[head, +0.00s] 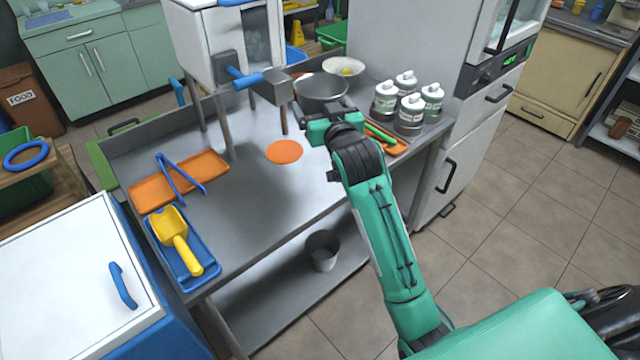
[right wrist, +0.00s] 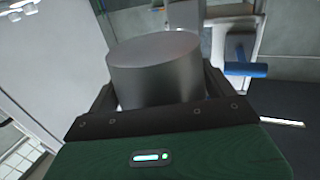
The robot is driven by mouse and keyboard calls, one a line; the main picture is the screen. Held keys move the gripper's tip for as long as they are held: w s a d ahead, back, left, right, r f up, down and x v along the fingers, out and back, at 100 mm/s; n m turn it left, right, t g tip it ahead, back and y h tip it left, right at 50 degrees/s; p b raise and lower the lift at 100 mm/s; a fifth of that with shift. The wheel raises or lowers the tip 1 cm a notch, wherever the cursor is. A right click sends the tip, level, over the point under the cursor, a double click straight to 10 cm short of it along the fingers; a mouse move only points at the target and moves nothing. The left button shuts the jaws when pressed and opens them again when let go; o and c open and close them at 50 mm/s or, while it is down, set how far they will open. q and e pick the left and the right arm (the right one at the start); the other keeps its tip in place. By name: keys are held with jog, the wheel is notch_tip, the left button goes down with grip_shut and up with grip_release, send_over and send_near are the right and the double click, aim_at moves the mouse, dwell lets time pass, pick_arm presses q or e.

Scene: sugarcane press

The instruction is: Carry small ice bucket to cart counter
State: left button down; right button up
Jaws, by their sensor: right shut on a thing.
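A grey metal bucket (head: 318,90) is over the back right part of the steel cart counter (head: 235,205), right of the press. My right gripper (head: 326,115) is shut on it from the near side. The bucket's open rim faces up in the head view. In the right wrist view the bucket (right wrist: 155,75) sits between the two fingers. I cannot tell whether its base touches the counter. Another small metal bucket (head: 322,252) stands on the cart's lower shelf. My left gripper is not in view.
The white press (head: 205,45) with a blue handle stands left of the held bucket. A pale bowl (head: 344,68) is behind it, and several white-topped jars (head: 409,112) stand to its right. An orange disc (head: 284,151) lies on the counter. The counter's front middle is clear.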

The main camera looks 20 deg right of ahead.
jog(key=shift+w+d+r, duration=0.2)
jog(key=shift+d+r, duration=0.05)
jog(key=shift+d, duration=0.15)
jog(key=shift+d+f, duration=0.15)
jog(key=shift+f, duration=0.15)
notch_tip(320, 180, down, 15)
jog(key=shift+b, duration=0.5)
notch_tip(320, 180, down, 4)
jog(key=shift+r, duration=0.25)
jog(key=shift+f, duration=0.3)
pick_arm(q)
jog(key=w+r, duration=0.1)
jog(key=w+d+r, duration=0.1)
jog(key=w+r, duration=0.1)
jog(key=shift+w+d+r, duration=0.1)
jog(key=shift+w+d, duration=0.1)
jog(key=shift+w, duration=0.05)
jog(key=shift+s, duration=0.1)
pick_arm(e)
jog(key=shift+f, duration=0.1)
